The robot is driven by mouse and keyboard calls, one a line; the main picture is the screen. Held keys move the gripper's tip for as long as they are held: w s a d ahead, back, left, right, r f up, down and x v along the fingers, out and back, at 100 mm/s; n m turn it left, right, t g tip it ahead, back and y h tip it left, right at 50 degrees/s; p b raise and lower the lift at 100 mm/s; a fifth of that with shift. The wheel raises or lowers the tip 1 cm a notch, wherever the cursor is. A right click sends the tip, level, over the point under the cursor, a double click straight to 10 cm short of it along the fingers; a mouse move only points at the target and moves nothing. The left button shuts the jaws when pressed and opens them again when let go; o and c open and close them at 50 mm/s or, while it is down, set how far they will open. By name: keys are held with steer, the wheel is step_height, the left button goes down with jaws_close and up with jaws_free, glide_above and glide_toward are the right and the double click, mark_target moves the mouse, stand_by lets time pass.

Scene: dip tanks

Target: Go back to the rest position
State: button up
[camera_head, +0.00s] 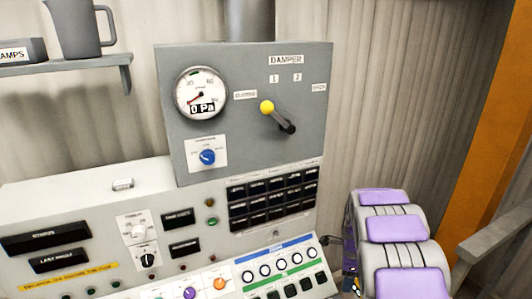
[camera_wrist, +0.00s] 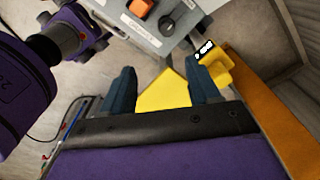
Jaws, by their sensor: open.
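In the wrist view, my gripper (camera_wrist: 160,78) shows its two dark blue fingers spread well apart. It is open, and I see nothing held between them. A yellow surface (camera_wrist: 163,92) shows behind the gap; I cannot tell what it belongs to. The gripper is not recognisable in the head view. There, the grey damper panel (camera_head: 225,135) carries a black lever with a yellow knob (camera_head: 267,107), tilted up to the left from its pivot. The gripper is not at this lever.
A sloped control console (camera_head: 90,215) with knobs and buttons fills the lower left. A shelf (camera_head: 75,65) holds a grey jug (camera_head: 77,30). In the wrist view, a grey box with an orange button (camera_wrist: 140,7) lies beyond the fingers, and a yellow block (camera_wrist: 222,72) is right of them.

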steer(key=s+a+r+n, duration=0.4)
steer(key=s+r+n, duration=0.15)
steer(key=s, duration=0.25)
steer(key=s+a+r+n, duration=0.4)
steer(key=s+a+r, duration=0.1)
steer(key=s+r, duration=0.25)
steer(key=s+a+r+n, duration=0.1)
steer(key=s+a+n, duration=0.2)
steer(key=s+n, duration=0.3)
steer(key=s+a+r+n+g, duration=0.1)
steer(key=s+a+n, duration=0.2)
steer(key=s, duration=1.4)
steer(key=n, duration=0.3)
steer(key=shift+a+g+b, duration=0.2)
steer(key=shift+g+b, duration=0.1)
steer(key=shift+b, duration=0.1)
